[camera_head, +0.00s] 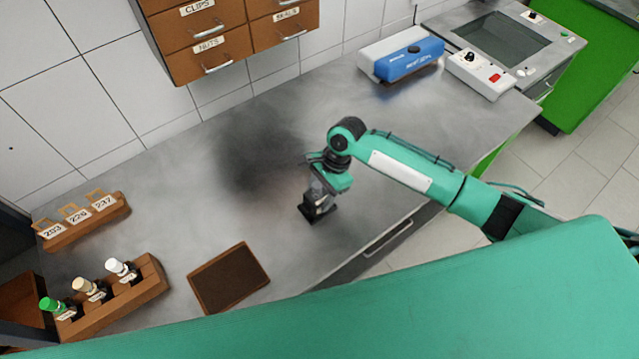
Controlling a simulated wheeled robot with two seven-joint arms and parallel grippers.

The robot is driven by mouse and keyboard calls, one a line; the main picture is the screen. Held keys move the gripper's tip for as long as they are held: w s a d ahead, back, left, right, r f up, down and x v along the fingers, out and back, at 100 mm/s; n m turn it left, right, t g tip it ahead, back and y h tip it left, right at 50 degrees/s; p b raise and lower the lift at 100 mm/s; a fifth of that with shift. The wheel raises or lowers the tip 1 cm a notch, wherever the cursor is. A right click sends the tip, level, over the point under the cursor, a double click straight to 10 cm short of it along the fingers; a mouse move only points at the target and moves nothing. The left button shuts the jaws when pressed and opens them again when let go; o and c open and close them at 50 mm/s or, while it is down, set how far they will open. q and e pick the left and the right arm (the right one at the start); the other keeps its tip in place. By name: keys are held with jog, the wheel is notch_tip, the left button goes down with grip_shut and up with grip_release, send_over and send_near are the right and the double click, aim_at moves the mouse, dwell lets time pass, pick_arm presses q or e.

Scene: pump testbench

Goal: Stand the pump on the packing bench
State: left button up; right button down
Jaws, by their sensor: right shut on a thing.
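My right gripper (318,208) points down over the grey metal bench (360,130), near its front edge. Its jaws are shut on a small dark thing, mostly hidden by the jaws. I cannot tell whether this is the pump, or whether it touches the bench top. No other thing in view is clearly the pump. No bench is marked as the packing bench. My left gripper is not in view.
A brown tray (195,290) lies left of the gripper. A wooden rack (150,281) holds capped bottles; a tag holder (118,212) stands behind it. A blue-and-white device (415,62), switch box (478,78) and drawers (205,45) are at the back. The bench middle is clear.

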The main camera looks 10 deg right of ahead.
jog(key=shift+w+f, duration=0.1)
jog(key=shift+f, duration=0.15)
jog(key=c, duration=0.6)
grip_release()
jog(key=shift+f, duration=0.15)
jog(key=shift+c, duration=0.2)
jog(key=b+v, duration=0.2)
jog(key=v, duration=1)
